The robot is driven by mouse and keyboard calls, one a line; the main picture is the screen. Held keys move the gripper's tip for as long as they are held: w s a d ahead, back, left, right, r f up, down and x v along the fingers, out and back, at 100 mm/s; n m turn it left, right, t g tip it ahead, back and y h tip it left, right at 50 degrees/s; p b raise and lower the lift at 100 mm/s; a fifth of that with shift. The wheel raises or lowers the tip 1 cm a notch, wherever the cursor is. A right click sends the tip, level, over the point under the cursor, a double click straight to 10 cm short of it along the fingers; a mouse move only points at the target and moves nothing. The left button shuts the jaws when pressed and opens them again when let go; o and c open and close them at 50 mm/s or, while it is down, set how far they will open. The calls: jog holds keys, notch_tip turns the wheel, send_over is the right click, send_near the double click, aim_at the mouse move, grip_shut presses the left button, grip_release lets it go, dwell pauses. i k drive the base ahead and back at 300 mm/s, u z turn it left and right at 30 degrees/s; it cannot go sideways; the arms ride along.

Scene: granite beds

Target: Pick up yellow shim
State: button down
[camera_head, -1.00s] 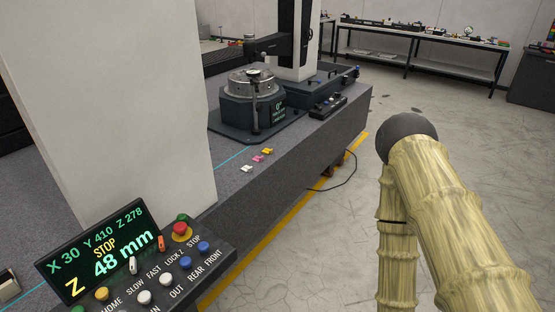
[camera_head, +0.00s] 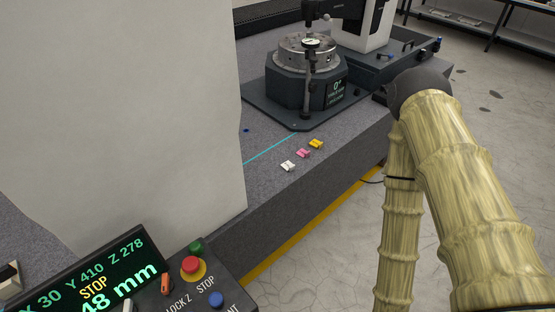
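The yellow shim (camera_head: 316,144) lies on the grey granite bed (camera_head: 270,192), near its front edge. It is the farthest right of three small shims in a row. A pink shim (camera_head: 303,153) lies just left of it, and a white shim (camera_head: 288,166) lies left of the pink one. My arm, in a tan bamboo-like cover with a dark joint, stands at the right of the view, in front of the bed's edge. My gripper is not in view.
A dark rotary table (camera_head: 303,72) stands on the bed behind the shims. A large pale column (camera_head: 120,110) rises at the left. A control panel (camera_head: 95,280) with buttons and a display is at the lower left. Open floor (camera_head: 340,250) lies at the right.

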aim_at(316, 144)
jog(key=z, duration=0.65)
jog(key=i, duration=1.25)
jog(key=u, duration=0.65)
jog(key=k, duration=0.5)
jog(key=z, duration=2.1)
jog(key=i, duration=0.25)
jog(key=u, duration=0.1)
